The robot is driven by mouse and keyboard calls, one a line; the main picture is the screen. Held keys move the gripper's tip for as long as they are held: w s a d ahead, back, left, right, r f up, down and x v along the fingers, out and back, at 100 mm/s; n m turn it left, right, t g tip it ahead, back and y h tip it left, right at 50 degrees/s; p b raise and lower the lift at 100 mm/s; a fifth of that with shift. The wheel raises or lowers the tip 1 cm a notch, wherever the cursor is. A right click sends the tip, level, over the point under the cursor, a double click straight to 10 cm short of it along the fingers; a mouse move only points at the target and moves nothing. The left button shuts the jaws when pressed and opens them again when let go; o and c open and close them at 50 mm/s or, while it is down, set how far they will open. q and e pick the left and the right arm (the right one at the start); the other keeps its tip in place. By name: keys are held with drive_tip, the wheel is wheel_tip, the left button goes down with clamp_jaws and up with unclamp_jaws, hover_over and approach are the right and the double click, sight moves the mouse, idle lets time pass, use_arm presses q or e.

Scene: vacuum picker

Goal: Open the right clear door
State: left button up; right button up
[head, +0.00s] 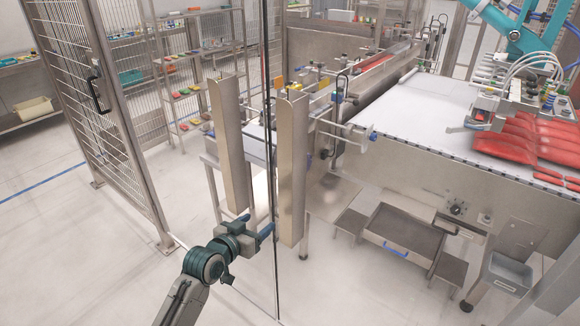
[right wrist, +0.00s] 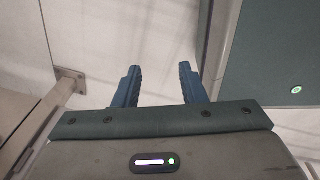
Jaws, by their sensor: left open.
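The clear panels are nearly invisible in the head view. A thin dark upright edge (head: 274,200) runs from the top of the picture down to the floor, and I take it to be a clear door's edge. I cannot tell which side the right door lies on, and no handle on it is plain. My left gripper (head: 254,224) is open beside this edge, its blue fingers pointing away from me. I cannot tell whether it touches the panel. My right gripper (right wrist: 160,78) is open and empty in the right wrist view, above pale floor.
A mesh panel (head: 90,110) with a black handle (head: 97,95) stands at left. Two tall steel posts (head: 228,145) rise beyond my left gripper. A white conveyor (head: 430,115) carries red packs (head: 530,140) at right. Floor at lower left is clear.

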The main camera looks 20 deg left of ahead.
sight(285, 172)
use_arm(q)
drive_tip(key=s+d+r+m+t+h, duration=0.1)
drive_tip(key=s+d+r+h, duration=0.1)
drive_tip(key=r, duration=0.6)
drive_tip(key=s+d+r+m+t+h, duration=0.1)
drive_tip(key=s+d+r, duration=0.1)
drive_tip(key=r, duration=0.6)
drive_tip(key=p+x, duration=0.1)
drive_tip(key=x, duration=0.4)
drive_tip(key=p+x, duration=0.2)
drive_tip(key=x, duration=0.3)
drive_tip(key=shift+r, duration=0.25)
drive_tip(key=shift+w+d, duration=0.2)
drive_tip(key=shift+w, duration=0.15)
drive_tip(key=shift+f, duration=0.1)
use_arm(e)
wheel_tip(285, 172, up, 3)
drive_tip(key=shift+w+d+r, duration=0.1)
drive_tip(key=shift+r, duration=0.1)
drive_tip(key=shift+d, duration=0.1)
use_arm(q)
clamp_jaws()
use_arm(e)
drive_tip(key=shift+d, duration=0.1)
